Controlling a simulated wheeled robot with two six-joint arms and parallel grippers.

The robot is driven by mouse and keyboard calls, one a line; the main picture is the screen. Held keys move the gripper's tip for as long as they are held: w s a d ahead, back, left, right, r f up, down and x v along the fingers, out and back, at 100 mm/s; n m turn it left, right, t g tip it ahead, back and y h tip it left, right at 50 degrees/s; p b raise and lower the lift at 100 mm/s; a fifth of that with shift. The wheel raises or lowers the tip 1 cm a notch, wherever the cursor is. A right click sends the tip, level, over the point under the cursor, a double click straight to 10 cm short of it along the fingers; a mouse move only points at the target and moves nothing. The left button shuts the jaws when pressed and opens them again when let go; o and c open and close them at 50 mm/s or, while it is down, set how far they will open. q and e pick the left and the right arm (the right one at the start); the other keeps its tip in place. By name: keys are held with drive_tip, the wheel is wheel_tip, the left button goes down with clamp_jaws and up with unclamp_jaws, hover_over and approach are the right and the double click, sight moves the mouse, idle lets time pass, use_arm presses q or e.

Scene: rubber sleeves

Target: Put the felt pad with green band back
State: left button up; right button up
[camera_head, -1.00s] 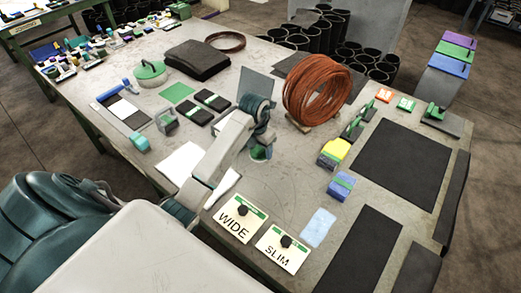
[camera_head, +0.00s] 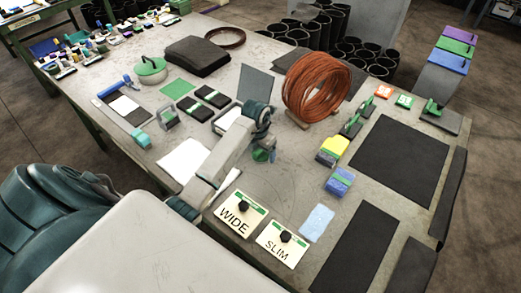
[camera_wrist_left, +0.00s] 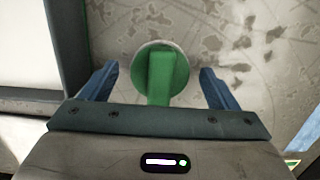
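My left gripper (camera_wrist_left: 160,88) is open. Its two blue fingers stand on either side of the green strip, apart from it in the wrist view. Whether the fingertips are down at its height I cannot tell. My right gripper is not in view.
A copper-coloured coil (camera_head: 318,88) and an upright grey panel (camera_head: 256,84) stand behind the gripper. WIDE (camera_head: 240,213) and SLIM (camera_head: 282,243) cards lie in front. A yellow block (camera_head: 334,148) and a blue block (camera_head: 340,181) are to the right. Black pads (camera_head: 212,97) lie to the left.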

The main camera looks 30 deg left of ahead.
sight(258, 151)
use_arm(q)
drive_tip(key=shift+r, duration=0.45)
drive_tip(key=r+b, duration=0.1)
drive_tip(key=r, duration=0.2)
drive_tip(key=r+b, duration=0.1)
drive_tip(key=r, duration=0.2)
drive_tip(key=s+r+b, duration=0.1)
drive_tip(key=r, duration=0.2)
drive_tip(key=shift+a, duration=0.1)
drive_tip(key=r+p, duration=0.2)
drive_tip(key=shift+s+r+p, duration=0.2)
drive_tip(key=shift+s+p, duration=0.05)
drive_tip(key=shift+p, duration=0.1)
drive_tip(key=shift+f, duration=0.1)
